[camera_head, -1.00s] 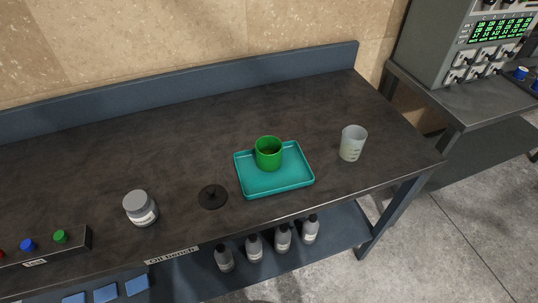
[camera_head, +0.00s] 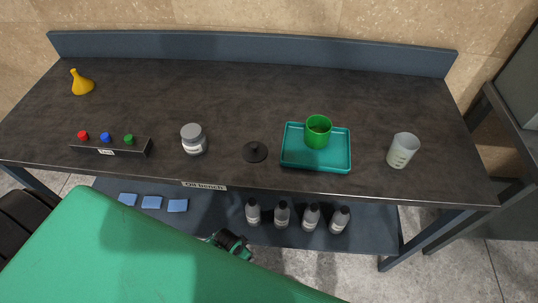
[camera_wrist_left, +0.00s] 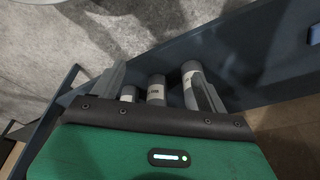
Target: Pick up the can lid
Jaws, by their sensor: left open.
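The can lid (camera_head: 255,152), a flat black disc with a small knob, lies on the dark bench top left of the teal tray (camera_head: 316,168). A green can (camera_head: 318,132), open at the top, stands on that tray. In the left wrist view my left gripper (camera_wrist_left: 160,88) is open, its two grey fingers apart and pointing toward the bottles on the lower shelf. The lid does not show in that view. In the head view my green arm covers the lower left, below the bench front. My right gripper is not in view.
Several bottles (camera_head: 282,214) stand on the lower shelf. The bench's back is clear.

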